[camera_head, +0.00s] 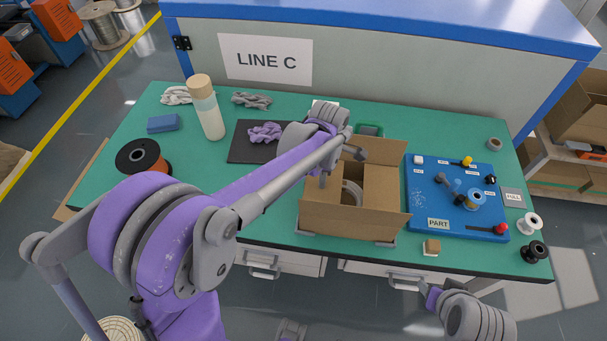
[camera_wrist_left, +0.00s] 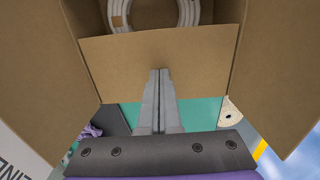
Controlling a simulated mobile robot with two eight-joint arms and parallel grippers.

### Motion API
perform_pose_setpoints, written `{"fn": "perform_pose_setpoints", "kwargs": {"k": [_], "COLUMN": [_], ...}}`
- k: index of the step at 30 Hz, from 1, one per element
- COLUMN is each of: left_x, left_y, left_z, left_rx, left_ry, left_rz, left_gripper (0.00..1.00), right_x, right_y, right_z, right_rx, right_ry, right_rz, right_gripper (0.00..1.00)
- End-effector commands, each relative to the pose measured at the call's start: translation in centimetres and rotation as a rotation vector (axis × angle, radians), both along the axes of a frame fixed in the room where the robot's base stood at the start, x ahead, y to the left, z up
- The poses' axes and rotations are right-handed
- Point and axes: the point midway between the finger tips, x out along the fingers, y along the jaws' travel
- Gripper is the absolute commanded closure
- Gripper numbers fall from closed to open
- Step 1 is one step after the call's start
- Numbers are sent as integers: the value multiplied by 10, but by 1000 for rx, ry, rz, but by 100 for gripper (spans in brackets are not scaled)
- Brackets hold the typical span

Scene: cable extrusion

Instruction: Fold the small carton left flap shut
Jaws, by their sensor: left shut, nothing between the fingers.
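The small open carton (camera_head: 345,222) stands on the green bench, with a pale coil (camera_head: 352,192) inside. Its left flap (camera_wrist_left: 205,60) shows in the left wrist view as a brown panel in front of the coil (camera_wrist_left: 150,14). Flaps stand up on either side of it. My left gripper (camera_head: 323,182) is at the carton's left side, shut and empty. In the left wrist view its fingertips (camera_wrist_left: 160,72) overlap the left flap's panel; I cannot tell if they touch. My right gripper (camera_head: 430,297) is low at the front right, away from the carton; its jaws are unclear.
The LINE C panel closes the back.

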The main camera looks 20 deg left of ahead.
Motion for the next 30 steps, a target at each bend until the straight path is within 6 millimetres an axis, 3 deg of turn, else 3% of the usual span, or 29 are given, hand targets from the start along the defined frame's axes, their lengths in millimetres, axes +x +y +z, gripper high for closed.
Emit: {"fn": "perform_pose_setpoints", "kwargs": {"k": [1,11,30], "left_x": [-7,-7,-5], "left_y": [-3,-4,-2], "left_z": [-16,-13,81], "left_rx": [-7,-11,-6], "left_ry": [14,15,6], "left_rz": [-1,-2,-1], "left_gripper": [100,100,100], "right_x": [-1,-1,23], "right_y": [0,0,0], "right_z": [-5,-3,61], "right_rx": [0,0,0], "right_ry": [3,2,-43], "right_rz": [0,0,0], "right_gripper": [50,50,50]}}
